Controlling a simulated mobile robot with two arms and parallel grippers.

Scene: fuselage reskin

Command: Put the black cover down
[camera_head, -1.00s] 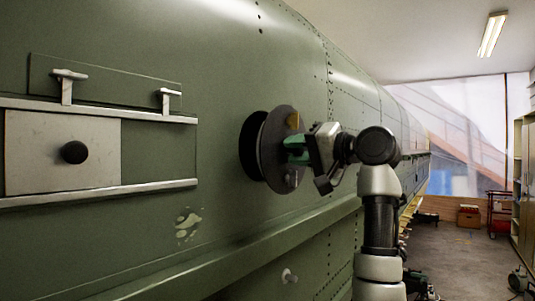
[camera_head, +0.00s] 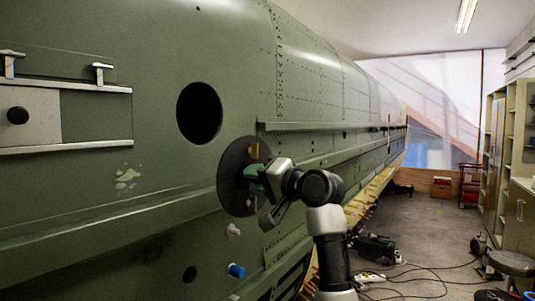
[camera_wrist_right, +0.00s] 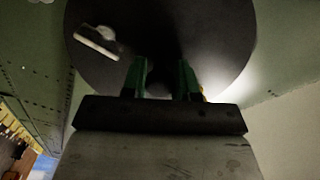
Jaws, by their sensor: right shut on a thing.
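The black cover (camera_head: 234,180) is a round dark disc, held upright in front of the green fuselage (camera_head: 90,220). My right gripper (camera_head: 255,178) is shut on it by its near face. In the right wrist view the cover (camera_wrist_right: 215,40) fills the upper middle. There the green fingers of my right gripper (camera_wrist_right: 161,82) reach to its face; the exact grip point is dark. A round open hole (camera_head: 199,113) shows in the fuselage above and left of the cover. My left gripper is not in view.
At the left, a light sliding panel (camera_head: 35,125) with a black knob sits between rails on the fuselage. A ledge (camera_head: 330,125) runs along the hull. Cables and tools (camera_head: 375,248) lie on the floor at the right, near a stool (camera_head: 510,262) and shelves (camera_head: 497,130).

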